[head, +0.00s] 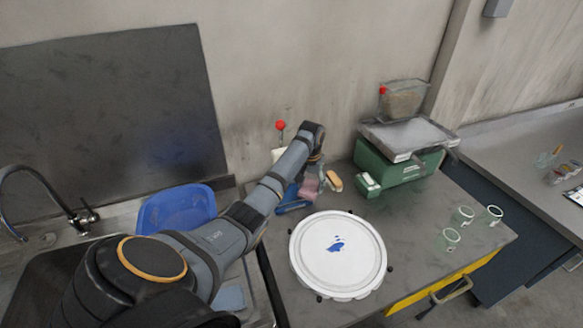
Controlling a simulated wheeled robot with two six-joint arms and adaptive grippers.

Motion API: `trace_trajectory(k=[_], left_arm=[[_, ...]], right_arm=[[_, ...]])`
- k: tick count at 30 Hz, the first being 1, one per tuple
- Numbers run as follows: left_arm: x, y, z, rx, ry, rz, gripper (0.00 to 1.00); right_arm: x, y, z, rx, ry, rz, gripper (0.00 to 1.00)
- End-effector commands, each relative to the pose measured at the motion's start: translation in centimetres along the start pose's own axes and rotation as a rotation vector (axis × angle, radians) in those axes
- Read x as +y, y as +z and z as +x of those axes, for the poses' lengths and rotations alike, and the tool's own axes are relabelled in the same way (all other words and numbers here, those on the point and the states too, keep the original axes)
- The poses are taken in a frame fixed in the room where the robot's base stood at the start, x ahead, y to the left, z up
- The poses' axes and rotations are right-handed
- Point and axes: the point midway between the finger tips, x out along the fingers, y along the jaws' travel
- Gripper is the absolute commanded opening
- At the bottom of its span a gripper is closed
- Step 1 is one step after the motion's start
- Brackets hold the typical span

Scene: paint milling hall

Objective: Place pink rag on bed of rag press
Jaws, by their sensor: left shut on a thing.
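The pink rag (309,187) hangs at my left gripper (315,178), near the back of the bench by the wall. The left gripper points down and is shut on the rag; my wrist hides part of it. A blue piece (293,205) lies just left of and below the rag, and a red ball knob (280,125) stands up behind my forearm. These look like parts of the rag press, but my arm covers its middle. I cannot tell whether the rag touches the bed. My right gripper is out of view.
A white round lid with blue paint spots (338,252) stands in front. A wooden-backed brush (334,182) lies right of the rag. A green machine with a metal tray (405,165) stands further right. Several glass jars (451,237) stand front right. A blue basin (176,209) is left.

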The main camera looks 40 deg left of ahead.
Motion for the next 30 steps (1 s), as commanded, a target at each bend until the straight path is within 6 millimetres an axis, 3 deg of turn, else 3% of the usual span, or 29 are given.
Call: trace_trajectory(k=[1,3,9,20,30], left_arm=[[-1.5,-0.5,-2.0,-0.004,-0.018,-0.129,0.34],[-3.5,-0.8,-2.6,-0.002,-0.04,-0.324,0.34],[-7.4,-1.1,-2.8,0.013,-0.084,-0.706,0.34],[-7.8,-1.0,-1.5,0.018,-0.089,-0.76,0.34],[-7.8,-0.5,2.3,0.018,-0.089,-0.758,0.34]], right_arm=[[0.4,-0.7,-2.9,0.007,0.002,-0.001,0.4],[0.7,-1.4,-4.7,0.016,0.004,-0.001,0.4],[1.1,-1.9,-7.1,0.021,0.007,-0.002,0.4],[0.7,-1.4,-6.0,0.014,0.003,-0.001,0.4],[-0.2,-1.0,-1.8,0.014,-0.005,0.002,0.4]])
